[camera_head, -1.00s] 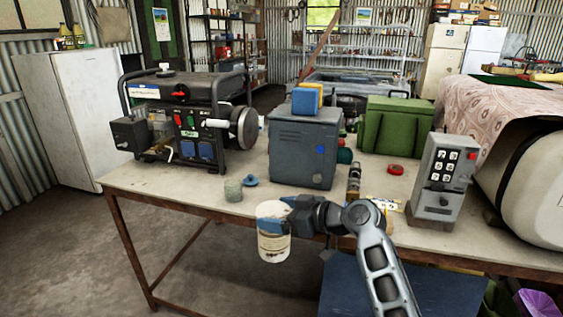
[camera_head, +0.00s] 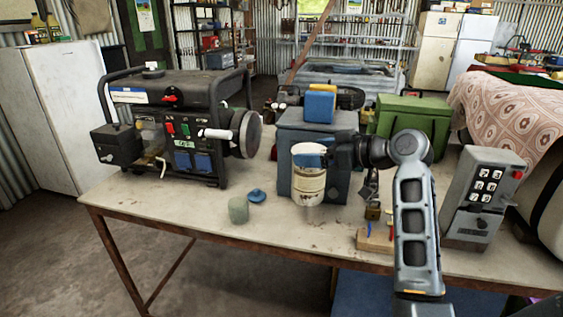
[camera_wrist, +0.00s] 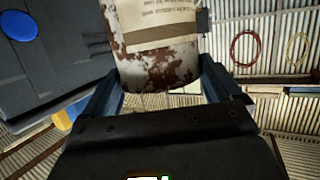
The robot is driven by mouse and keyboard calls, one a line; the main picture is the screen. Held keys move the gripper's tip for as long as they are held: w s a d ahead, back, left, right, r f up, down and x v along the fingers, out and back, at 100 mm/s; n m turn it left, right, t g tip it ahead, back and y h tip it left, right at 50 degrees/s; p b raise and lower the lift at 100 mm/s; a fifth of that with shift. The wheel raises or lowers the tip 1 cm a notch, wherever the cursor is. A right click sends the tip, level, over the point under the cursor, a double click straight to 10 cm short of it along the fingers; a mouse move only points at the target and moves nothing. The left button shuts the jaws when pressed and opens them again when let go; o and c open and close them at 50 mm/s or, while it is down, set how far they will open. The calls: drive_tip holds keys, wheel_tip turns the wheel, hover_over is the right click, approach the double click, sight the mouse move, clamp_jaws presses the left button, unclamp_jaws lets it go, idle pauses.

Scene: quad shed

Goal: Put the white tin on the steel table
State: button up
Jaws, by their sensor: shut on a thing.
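The white tin (camera_head: 309,186) is a rusty cylinder with a pale label. My gripper (camera_head: 311,156) is shut on it, with blue fingers across its upper part. The tin appears upright in the head view, in front of a dark grey box. In the wrist view the tin (camera_wrist: 155,50) sits between the two fingers (camera_wrist: 165,85), its rust-patched end towards the camera. The table (camera_head: 160,212) with a pale, worn top stretches below the tin; I cannot tell the exact gap between them. Whether this is the steel table is not clear from the frames.
A generator (camera_head: 180,125) stands at the left. A small grey-green pot (camera_head: 238,210) and a blue lid (camera_head: 257,195) lie left of the tin. The table's front left is clear.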

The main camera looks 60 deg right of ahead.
sight(313, 187)
drive_tip(key=f, duration=0.5)
drive_tip(key=shift+w+d+f, duration=0.1)
drive_tip(key=shift+w+f, duration=0.15)
drive_tip(key=shift+f, duration=2.2)
drive_tip(key=shift+f, duration=0.15)
drive_tip(key=o, duration=1.4)
